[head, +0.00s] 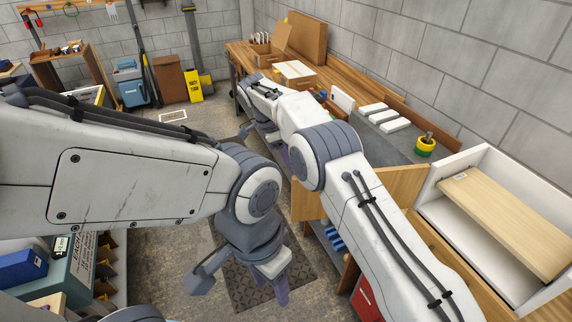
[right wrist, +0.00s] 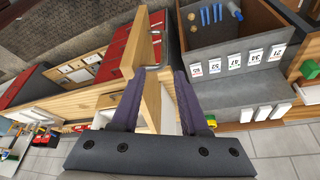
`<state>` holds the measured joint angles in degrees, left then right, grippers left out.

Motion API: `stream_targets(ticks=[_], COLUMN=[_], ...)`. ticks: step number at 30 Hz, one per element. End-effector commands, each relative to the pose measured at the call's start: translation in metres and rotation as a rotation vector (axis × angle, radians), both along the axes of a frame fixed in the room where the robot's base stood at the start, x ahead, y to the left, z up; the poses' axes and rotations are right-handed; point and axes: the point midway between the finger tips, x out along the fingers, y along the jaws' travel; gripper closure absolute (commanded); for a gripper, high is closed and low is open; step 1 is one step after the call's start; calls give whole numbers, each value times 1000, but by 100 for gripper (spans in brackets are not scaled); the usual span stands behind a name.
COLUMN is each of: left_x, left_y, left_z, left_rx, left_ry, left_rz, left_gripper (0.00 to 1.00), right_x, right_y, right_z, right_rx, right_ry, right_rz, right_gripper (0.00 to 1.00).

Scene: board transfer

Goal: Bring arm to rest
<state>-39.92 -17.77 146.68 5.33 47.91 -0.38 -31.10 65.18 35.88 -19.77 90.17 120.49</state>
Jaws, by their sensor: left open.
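My left arm comes in from the left in the head view. Its gripper (head: 240,288) hangs over the dark floor mat, open and empty, with its fingers wide apart. My right arm reaches from the lower right towards the workbench; its gripper is mostly hidden there behind the arm. In the right wrist view the right gripper (right wrist: 160,72) has its two purple fingers apart. A wooden panel edge shows through the gap, and no hold on it is visible. A pale wooden board (head: 510,222) lies in a white open box (head: 455,160) at the right.
A wooden workbench (head: 345,68) with cartons runs along the back wall. A tan panel (head: 305,203) stands beside my right arm. A yellow-and-green pot (head: 425,149) sits near the white box. A yellow floor sign (head: 194,86) stands behind. Shelving is at lower left; the middle floor is clear.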

Motion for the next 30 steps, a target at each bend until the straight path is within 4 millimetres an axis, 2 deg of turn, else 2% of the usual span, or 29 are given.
stream_targets(ticks=[19,23,30], left_x=[0,0,0], left_y=[0,0,0], left_z=[2,2,2], left_rx=[0,0,0], left_ry=[0,0,0], left_rz=[1,1,0], left_gripper=[50,50,50], right_x=[0,1,-13], right_y=[-7,-22,-76], right_z=[5,10,23], right_rx=[9,39,138], right_ry=[13,49,140], right_rz=[17,110,440], right_gripper=[55,55,55])
